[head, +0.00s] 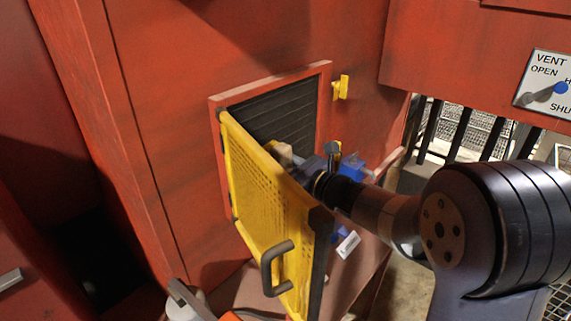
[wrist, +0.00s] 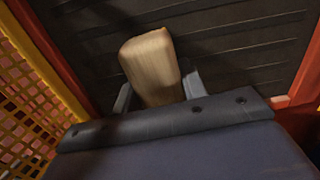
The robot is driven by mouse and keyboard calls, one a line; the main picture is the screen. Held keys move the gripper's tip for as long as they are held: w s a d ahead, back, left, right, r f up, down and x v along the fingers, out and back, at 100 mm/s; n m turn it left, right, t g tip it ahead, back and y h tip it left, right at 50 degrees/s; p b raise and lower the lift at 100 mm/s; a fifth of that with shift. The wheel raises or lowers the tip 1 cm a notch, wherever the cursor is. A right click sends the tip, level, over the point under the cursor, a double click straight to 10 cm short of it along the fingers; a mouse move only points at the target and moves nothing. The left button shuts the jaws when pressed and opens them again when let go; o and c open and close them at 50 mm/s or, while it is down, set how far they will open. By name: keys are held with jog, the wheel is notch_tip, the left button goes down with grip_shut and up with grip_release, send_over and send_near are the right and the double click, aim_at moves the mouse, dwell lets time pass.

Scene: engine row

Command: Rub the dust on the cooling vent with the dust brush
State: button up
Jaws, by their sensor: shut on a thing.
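The cooling vent (head: 283,112) is a dark slatted panel in a red frame, behind an open yellow mesh door. Its slats fill the back of the wrist view (wrist: 235,45). My gripper (head: 298,160) is shut on the dust brush (head: 283,152), in front of the vent's lower part. In the wrist view the brush (wrist: 150,62) shows as a pale wooden block between the fingers of my gripper (wrist: 157,92). Its bristles are hidden, and I cannot tell whether it touches the slats. I cannot make out the dust clearly; the slats show faint brownish patches.
The yellow mesh door (head: 255,195) with its grey handle (head: 277,265) stands open close to the left of my gripper. A yellow catch (head: 341,88) is on the red wall. A blue object (head: 352,167) sits behind my wrist. A vent sign (head: 545,80) with a lever hangs at right.

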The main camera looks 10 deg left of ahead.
jog(key=shift+s, duration=0.15)
jog(key=shift+s+d, duration=0.15)
jog(key=shift+d, duration=0.05)
jog(key=shift+b+v, duration=0.55)
jog(key=shift+v, duration=2)
jog(key=shift+d, duration=0.1)
jog(key=shift+s+d, duration=0.2)
jog(key=shift+d, duration=0.3)
jog(key=shift+v, duration=0.85)
